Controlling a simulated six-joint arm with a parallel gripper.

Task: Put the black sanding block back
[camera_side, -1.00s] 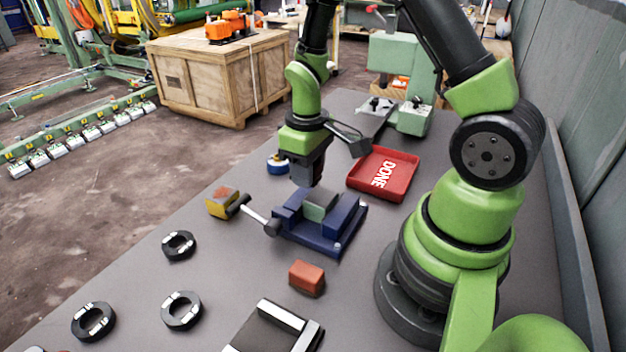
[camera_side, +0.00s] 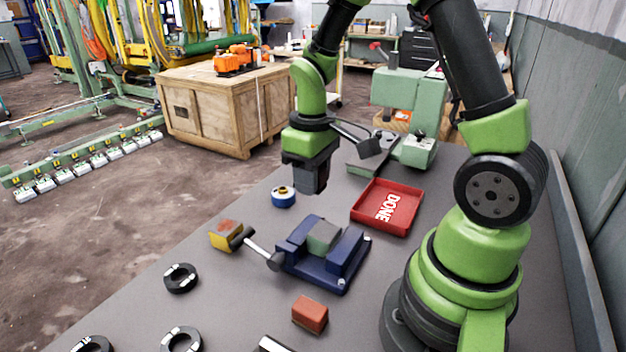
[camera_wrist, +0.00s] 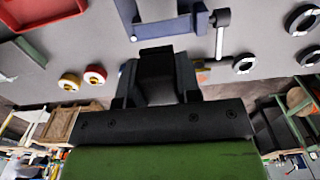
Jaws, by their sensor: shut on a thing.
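My gripper (camera_side: 313,184) is in the air above and behind the blue vise (camera_side: 322,260), pointing down. In the wrist view its fingers (camera_wrist: 157,85) are shut on a black block, the sanding block (camera_wrist: 156,62). In the side view the held block is hard to tell from the dark fingers. The vise has a grey-green block (camera_side: 323,237) between its jaws, and its handle reaches out to the left. The vise also shows in part at the top of the wrist view (camera_wrist: 170,27).
A red DONE tray (camera_side: 412,218) lies right of the vise. A blue-and-white roll (camera_side: 283,197) stands behind it. Black rings (camera_side: 180,279) lie at front left. Bare tabletop lies between these.

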